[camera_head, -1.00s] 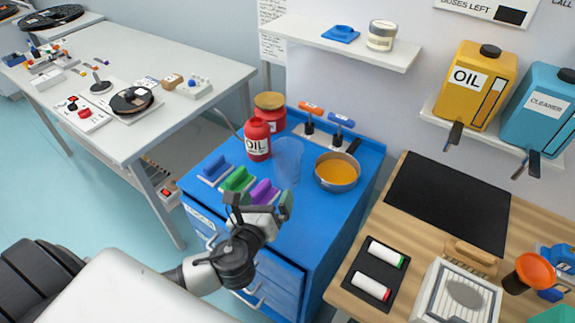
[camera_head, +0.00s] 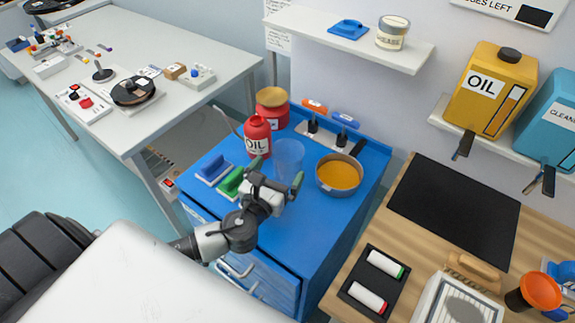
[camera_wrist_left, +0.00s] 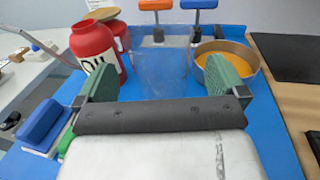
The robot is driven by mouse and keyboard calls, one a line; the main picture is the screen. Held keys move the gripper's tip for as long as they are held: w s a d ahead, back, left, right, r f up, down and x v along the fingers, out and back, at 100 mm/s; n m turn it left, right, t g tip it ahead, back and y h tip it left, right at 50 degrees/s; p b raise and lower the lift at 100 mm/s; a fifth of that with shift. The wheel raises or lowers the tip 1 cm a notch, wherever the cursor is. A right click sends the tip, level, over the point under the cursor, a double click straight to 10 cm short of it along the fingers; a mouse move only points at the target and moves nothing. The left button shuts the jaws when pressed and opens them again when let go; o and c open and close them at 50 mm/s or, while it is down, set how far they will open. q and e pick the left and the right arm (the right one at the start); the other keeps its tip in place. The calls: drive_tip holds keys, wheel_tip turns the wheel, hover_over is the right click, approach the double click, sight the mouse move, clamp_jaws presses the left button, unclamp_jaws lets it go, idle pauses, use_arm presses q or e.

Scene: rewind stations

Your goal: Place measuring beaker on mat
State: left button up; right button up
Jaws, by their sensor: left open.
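The measuring beaker (camera_head: 288,155) is a clear, bluish cup standing upright on the blue cabinet top, between the red oil bottle and the pan. In the left wrist view the beaker (camera_wrist_left: 160,72) stands ahead, between the two green finger pads. My left gripper (camera_head: 277,179) is open and empty, in front of the beaker, its fingers pointing towards it. I cannot tell whether they reach alongside it. The mat (camera_head: 453,205) is a bare black rectangle on the wooden table at the right. My right gripper is not in view.
A red oil bottle (camera_head: 257,137) stands left of the beaker, and a pan of orange liquid (camera_head: 339,175) stands right. Blue (camera_head: 214,168) and green (camera_head: 230,184) brushes lie nearer. Orange- and blue-handled tools (camera_head: 343,120) stand behind. A black tray (camera_head: 372,283) lies before the mat.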

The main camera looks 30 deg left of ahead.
sight(293, 145)
use_arm(q)
drive_tip(key=w+p, duration=0.1)
drive_tip(key=w, duration=0.1)
drive_tip(key=w+r+p, duration=0.1)
drive_tip(key=w, duration=0.1)
drive_tip(key=shift+w+a, duration=0.2)
drive_tip(key=shift+w+f, duration=0.15)
drive_tip(key=shift+w, duration=0.35)
drive_tip(key=c, duration=1.1)
drive_tip(key=shift+c, duration=0.3)
